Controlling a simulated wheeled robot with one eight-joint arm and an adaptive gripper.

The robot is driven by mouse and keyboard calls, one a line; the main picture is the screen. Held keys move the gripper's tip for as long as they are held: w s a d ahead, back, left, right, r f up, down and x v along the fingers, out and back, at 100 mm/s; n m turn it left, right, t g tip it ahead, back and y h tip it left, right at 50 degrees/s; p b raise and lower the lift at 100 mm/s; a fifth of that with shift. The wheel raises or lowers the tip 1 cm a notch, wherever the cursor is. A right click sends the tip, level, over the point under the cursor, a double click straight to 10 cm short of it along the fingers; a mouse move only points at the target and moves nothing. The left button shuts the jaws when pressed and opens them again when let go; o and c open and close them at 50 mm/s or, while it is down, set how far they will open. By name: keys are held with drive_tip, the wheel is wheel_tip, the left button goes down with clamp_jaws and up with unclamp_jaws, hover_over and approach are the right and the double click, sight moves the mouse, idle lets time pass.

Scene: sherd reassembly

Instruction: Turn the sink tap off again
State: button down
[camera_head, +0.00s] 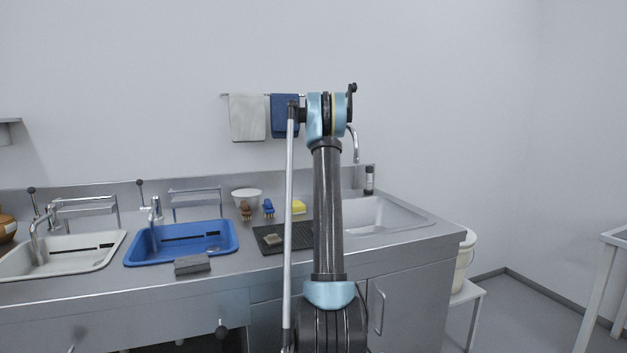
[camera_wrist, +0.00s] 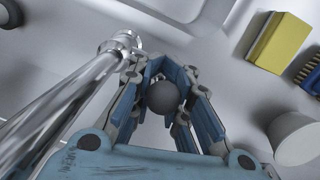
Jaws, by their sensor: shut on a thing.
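The chrome spout of the right-hand sink's tap (camera_head: 355,145) rises just right of my arm, behind the white sink basin (camera_head: 372,215). In the wrist view a chrome tube (camera_wrist: 65,110), which looks like this spout, runs up from the lower left. My gripper (camera_wrist: 168,92) is shut around a dark round knob (camera_wrist: 164,98), which appears to be the end of the tap's lever. The lever's stem is mostly hidden under the knob and fingers. In the head view my gripper is hidden behind my arm. I cannot tell whether water is running.
A yellow sponge (camera_head: 299,206), a blue brush (camera_head: 268,208), a brown brush (camera_head: 246,211) and a white bowl (camera_head: 246,195) stand left of my arm. A dark bottle (camera_head: 369,180) stands right of the spout. A blue basin (camera_head: 182,243) lies further left. Towels (camera_head: 247,118) hang on the wall.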

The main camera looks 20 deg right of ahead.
idle(0.4)
drive_tip(key=c, duration=1.7)
unclamp_jaws()
wheel_tip(320, 180, up, 12)
drive_tip(key=w, duration=0.1)
drive_tip(key=shift+w+a, duration=0.15)
drive_tip(key=shift+a, duration=0.25)
drive_tip(key=shift+f, duration=0.1)
drive_tip(key=shift+c, duration=0.3)
